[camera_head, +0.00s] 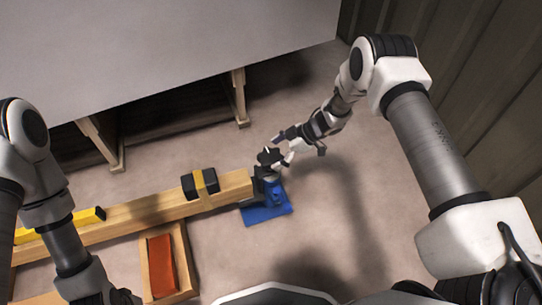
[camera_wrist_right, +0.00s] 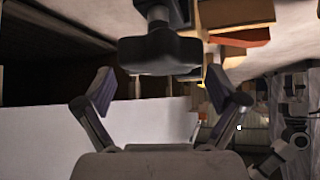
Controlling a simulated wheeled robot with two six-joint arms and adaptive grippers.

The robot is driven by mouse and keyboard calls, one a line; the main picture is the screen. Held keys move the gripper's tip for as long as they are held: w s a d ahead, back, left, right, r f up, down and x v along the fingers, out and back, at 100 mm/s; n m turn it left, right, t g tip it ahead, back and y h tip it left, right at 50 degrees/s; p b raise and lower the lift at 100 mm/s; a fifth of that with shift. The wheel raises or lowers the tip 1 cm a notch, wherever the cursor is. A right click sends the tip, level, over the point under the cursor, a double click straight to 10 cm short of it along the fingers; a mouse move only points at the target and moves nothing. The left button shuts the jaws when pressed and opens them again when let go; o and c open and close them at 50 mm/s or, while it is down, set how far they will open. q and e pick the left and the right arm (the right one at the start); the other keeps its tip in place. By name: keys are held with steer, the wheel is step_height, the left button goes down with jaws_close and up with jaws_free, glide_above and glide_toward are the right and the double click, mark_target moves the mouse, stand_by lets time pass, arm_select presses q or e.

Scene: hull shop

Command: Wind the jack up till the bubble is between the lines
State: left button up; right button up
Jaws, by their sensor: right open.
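A blue jack (camera_head: 266,212) stands on the floor at the right end of a long wooden beam (camera_head: 140,211). Its black knob (camera_head: 269,157) is on top; in the right wrist view the dark knob (camera_wrist_right: 160,52) is just beyond and between the spread fingers. My right gripper (camera_head: 283,143) is open beside the knob and holds nothing; its fingers also show in the right wrist view (camera_wrist_right: 160,90). A black and yellow block (camera_head: 200,183) sits on the beam. No bubble or lines can be read. My left gripper (camera_head: 112,297) is partly seen at the bottom.
A yellow bar with a black end (camera_head: 90,215) lies along the beam at left. A wooden tray (camera_head: 185,262) with an orange-red piece (camera_head: 161,266) is in front of the beam. A large grey surface on wooden legs (camera_head: 170,45) is behind. The floor right of the jack is clear.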

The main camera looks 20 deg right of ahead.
steer(key=v, duration=0.9)
steer(key=shift+d+r, duration=0.15)
steer(key=shift+s, duration=0.1)
